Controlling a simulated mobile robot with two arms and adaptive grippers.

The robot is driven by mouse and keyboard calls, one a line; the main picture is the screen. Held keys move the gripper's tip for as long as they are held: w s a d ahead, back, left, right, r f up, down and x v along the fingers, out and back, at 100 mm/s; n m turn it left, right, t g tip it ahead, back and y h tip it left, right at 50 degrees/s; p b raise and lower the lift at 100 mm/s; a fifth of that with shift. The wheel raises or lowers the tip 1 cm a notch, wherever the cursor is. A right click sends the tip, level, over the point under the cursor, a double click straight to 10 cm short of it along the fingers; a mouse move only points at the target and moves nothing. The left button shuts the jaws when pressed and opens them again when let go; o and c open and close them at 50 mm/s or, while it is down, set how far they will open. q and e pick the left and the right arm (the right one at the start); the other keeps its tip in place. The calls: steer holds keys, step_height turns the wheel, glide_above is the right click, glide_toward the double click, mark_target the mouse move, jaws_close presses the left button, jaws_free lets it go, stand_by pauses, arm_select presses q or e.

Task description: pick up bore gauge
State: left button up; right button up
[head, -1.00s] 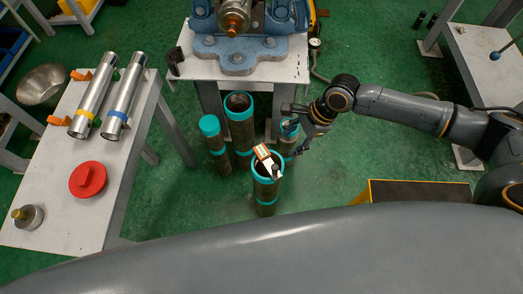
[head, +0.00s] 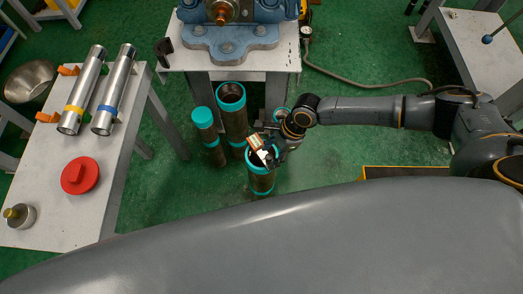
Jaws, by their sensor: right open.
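I cannot tell for sure which thing is the bore gauge. An orange and white object (head: 256,143) sticks up at the mouth of the front teal-rimmed pipe (head: 262,182), which stands upright on the floor. My right gripper (head: 272,157) is open right beside this object, over the pipe's mouth. Its fingers are small and dark here, and I cannot tell whether they touch the object. My left gripper is not in view.
Two more teal-rimmed pipes (head: 232,112) (head: 206,132) stand to the left. The left table (head: 100,190) holds two steel tubes (head: 113,95), a red disc (head: 80,177) and a brass-knobbed piece (head: 20,214).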

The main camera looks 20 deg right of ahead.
steer(key=shift+x, duration=1.05)
steer(key=shift+c, duration=0.2)
jaws_close()
steer(key=shift+r, duration=0.15)
